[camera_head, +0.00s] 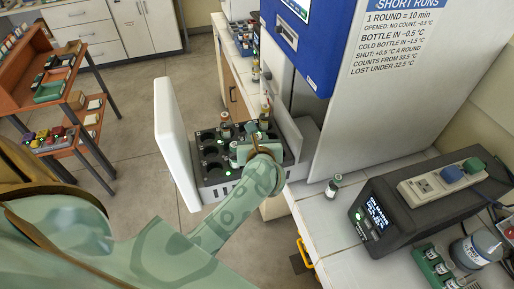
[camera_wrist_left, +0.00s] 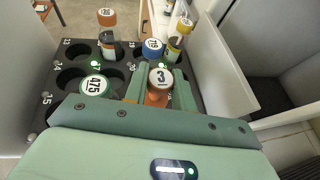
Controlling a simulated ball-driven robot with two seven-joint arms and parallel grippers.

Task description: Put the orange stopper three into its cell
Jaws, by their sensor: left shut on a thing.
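The orange stopper three (camera_wrist_left: 159,84) shows in the left wrist view, with a white top marked 3 and an orange side. My left gripper (camera_wrist_left: 160,98) is shut on it, one finger on each side. The head view shows this gripper (camera_head: 252,150) over the near right part of the dark cell rack (camera_head: 218,178); the stopper is hidden there. The rack (camera_wrist_left: 62,104) has round cells with numbers such as 13, 14 and 15, several of them empty. The stopper's lower end is hidden, so I cannot tell whether it is inside a cell. My right gripper is not in view.
A green-rimmed 475 cap (camera_wrist_left: 95,86), a blue-topped item (camera_wrist_left: 152,48), an orange-capped bottle (camera_wrist_left: 107,20) and a yellow-capped bottle (camera_wrist_left: 183,28) stand around the stopper. A small bottle (camera_head: 333,186) stands on the right bench.

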